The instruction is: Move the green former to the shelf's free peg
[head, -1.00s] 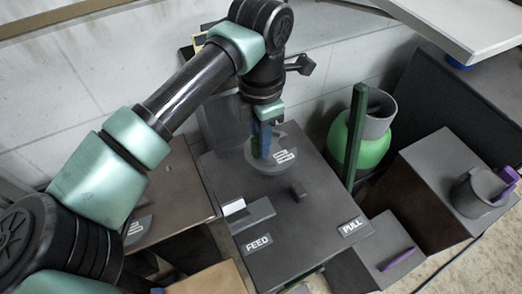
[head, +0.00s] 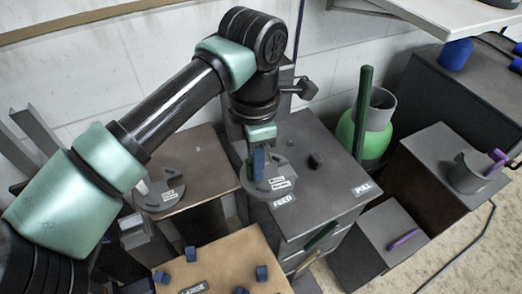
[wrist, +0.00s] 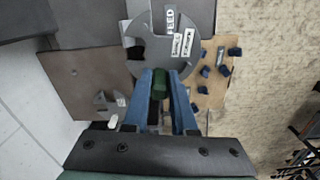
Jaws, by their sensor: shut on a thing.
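A dark grey notched disc (head: 284,165) with white labels hangs under my gripper, over the left front part of the black FEED/PULL cabinet top. It also shows in the wrist view (wrist: 192,68). My gripper (head: 258,165) is shut on a green grip that stands up from this disc; in the wrist view the green grip (wrist: 160,83) sits between the blue fingers. I take this disc with the green grip as the green former. Whether it touches the cabinet top is unclear. I cannot make out a free peg on a shelf.
The cabinet (head: 335,175) carries a small dark knob. A green post (head: 362,110) and green vase (head: 372,143) stand to its right. A similar grey disc (head: 160,198) lies on the brown left table. Small blue blocks (head: 190,253) lie on the front board. A white shelf (head: 420,15) overhangs at upper right.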

